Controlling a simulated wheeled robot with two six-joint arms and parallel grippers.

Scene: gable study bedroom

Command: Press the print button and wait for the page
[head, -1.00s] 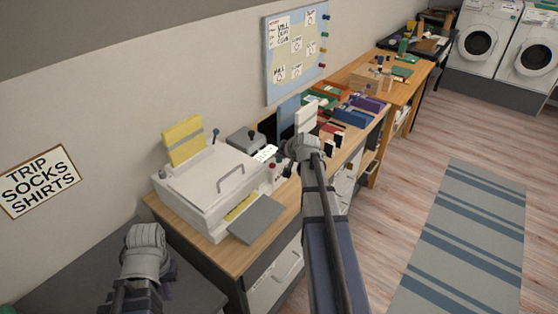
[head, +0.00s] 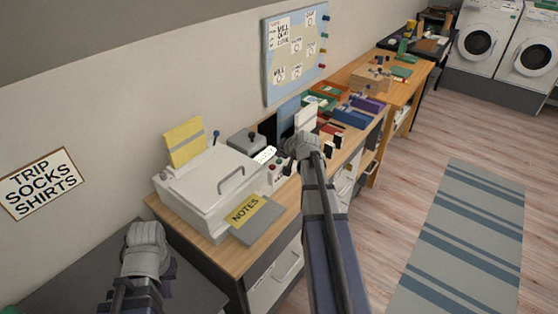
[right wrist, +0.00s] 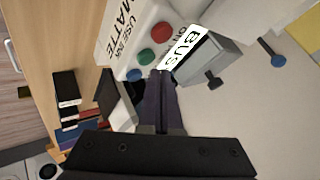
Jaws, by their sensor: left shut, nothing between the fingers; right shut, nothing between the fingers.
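The white printer (head: 215,190) stands on the wooden desk, a yellow sheet in its back feeder. A yellow page marked NOTES (head: 243,210) lies on the grey output tray (head: 262,222). In the right wrist view, a white panel carries a red button (right wrist: 162,32), a green button (right wrist: 146,57) and a blue button (right wrist: 134,75). My right gripper (right wrist: 163,73) is shut and empty beside these buttons; contact cannot be told. Its wrist hides its fingertips in the head view. My left gripper (head: 146,236) is shut at lower left, away from the printer.
A white label reading BUS (right wrist: 187,48) is beside the panel. Books and boxes fill the desk further back. A pinboard (head: 295,52) hangs above. The floor around the striped rug (head: 465,235) is clear.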

